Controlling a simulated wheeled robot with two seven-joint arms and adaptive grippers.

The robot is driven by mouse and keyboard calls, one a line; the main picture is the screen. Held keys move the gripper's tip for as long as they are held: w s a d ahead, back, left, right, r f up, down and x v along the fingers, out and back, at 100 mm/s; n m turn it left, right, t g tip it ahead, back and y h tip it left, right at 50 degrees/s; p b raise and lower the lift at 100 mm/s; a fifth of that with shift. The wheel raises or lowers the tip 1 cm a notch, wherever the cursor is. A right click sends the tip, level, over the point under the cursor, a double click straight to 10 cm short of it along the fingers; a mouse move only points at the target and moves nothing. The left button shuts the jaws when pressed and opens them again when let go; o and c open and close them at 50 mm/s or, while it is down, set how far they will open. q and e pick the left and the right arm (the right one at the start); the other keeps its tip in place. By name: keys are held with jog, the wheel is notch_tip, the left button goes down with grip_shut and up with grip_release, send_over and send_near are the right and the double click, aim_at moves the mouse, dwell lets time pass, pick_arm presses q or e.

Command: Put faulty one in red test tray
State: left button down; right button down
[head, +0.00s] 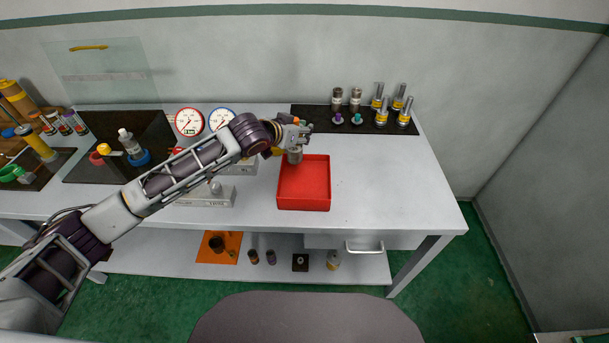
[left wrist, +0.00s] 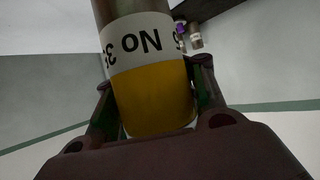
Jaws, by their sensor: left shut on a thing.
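The red test tray (head: 304,203) sits empty-looking near the front middle of the table. My left gripper (head: 297,139) is above the tray's back left corner. It is shut on a cylinder (left wrist: 152,85). In the left wrist view this cylinder has a metal end, a white band with black lettering and a yellow band between the fingers. In the head view its grey metal end (head: 295,156) hangs below the fingers, over the tray's back edge. I cannot tell whether it touches the tray. My right gripper is in neither view.
A black mat (head: 312,110) at the back right holds several cylinders and small knobs. Two round gauges (head: 189,121) and grey boxes (head: 205,197) stand left of the tray, partly behind my arm. The table right of the tray is clear.

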pick_arm(q)
jog(key=shift+f, duration=2.95)
jog(key=shift+f, duration=1.85)
jog(key=shift+f, duration=0.1)
jog(key=c, duration=0.9)
grip_release()
jog(key=shift+f, duration=0.1)
jog(key=shift+o, duration=0.2)
jog(key=shift+s, duration=0.1)
